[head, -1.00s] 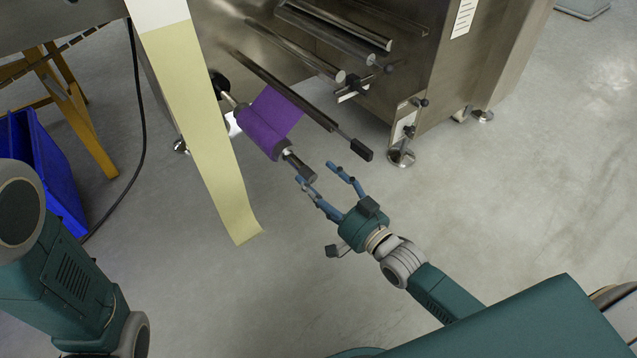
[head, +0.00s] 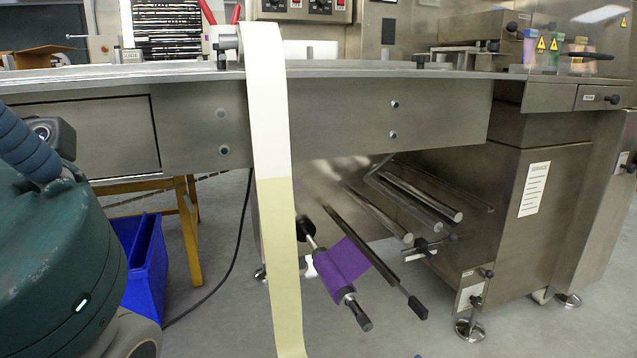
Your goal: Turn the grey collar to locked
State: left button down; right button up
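A purple film roll (head: 341,264) sits on a spindle under the machine table. At the spindle's near end are a pale metal ring (head: 347,295) and a dark grey cylindrical piece (head: 360,316). One of these may be the grey collar; no locked mark is readable. No gripper is at the spindle. My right gripper is out of view.
A white-and-yellow strip (head: 272,190) hangs from the steel table (head: 350,122) just left of the roll. A black-tipped bar (head: 416,306) lies right of the roll, with steel rollers (head: 420,205) behind. A blue bin (head: 147,270) stands at left.

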aim_at(364, 322)
jog(key=k+l, duration=0.25)
jog(key=k, duration=0.25)
jog(key=k+l, duration=0.3)
jog(key=k, duration=0.2)
